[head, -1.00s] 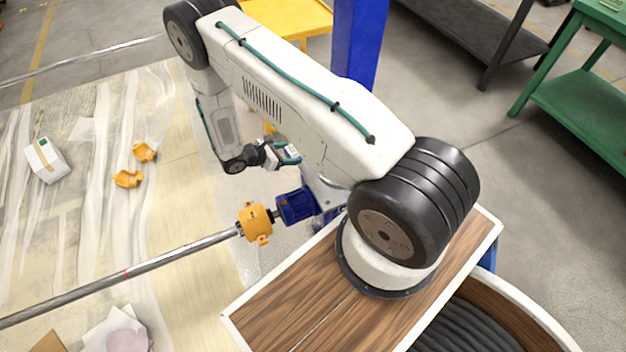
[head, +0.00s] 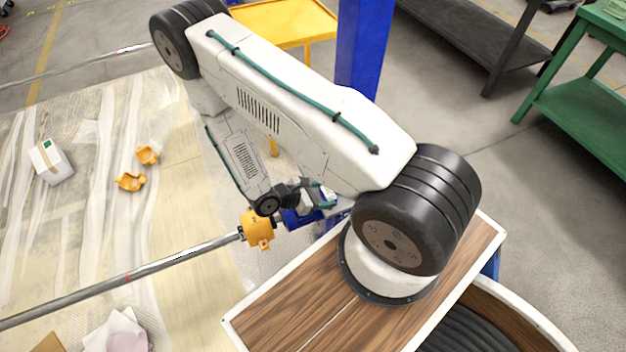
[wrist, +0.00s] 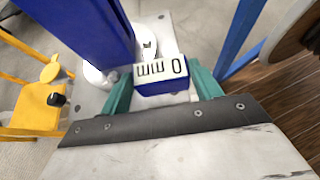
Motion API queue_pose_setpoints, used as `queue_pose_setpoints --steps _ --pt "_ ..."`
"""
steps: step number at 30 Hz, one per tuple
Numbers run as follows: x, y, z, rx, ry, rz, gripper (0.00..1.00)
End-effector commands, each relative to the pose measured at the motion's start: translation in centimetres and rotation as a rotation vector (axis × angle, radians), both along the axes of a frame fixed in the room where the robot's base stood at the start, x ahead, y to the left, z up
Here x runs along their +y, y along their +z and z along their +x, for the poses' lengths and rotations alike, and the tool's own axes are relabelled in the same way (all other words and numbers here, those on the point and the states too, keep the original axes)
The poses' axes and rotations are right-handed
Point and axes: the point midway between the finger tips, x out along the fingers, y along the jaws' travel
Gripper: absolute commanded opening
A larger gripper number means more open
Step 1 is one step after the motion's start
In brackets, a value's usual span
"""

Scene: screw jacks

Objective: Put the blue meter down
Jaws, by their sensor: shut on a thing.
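The blue meter (wrist: 161,78) is a small blue box with a white face reading "0 mm", upside down in the wrist view. My gripper (wrist: 162,92) is shut on it, with one teal finger at each side. Below and beyond it is a grey plate (wrist: 180,32) at the foot of a blue column (wrist: 85,25). I cannot tell whether the meter touches the plate. In the head view my gripper (head: 318,197) is beside the column's lower part, and the meter is small and partly hidden by my arm.
A blue motor (head: 296,219) and an orange coupling (head: 257,229) on a long steel shaft (head: 150,270) lie close to my gripper. A yellow table (head: 285,22) stands behind the column. Orange shells (head: 130,182) and a white box (head: 50,162) lie on the sheeted floor at left.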

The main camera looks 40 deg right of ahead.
Motion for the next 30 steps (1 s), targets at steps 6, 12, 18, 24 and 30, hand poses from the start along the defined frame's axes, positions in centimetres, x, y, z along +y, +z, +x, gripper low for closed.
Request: queue_pose_setpoints --steps 6,12,18,24,30 --pt "-1.6 -0.5 5.4 -0.003 -0.003 -0.002 0.32" --pt "-2.4 -0.8 7.8 0.001 -0.002 -0.001 0.32" --pt "-2.7 -1.4 8.9 0.005 -0.001 -0.002 0.32" --pt "-2.6 -4.3 8.8 0.004 -0.002 -0.001 0.32" --pt "-2.6 -4.3 8.8 0.002 -0.001 0.0 0.32"
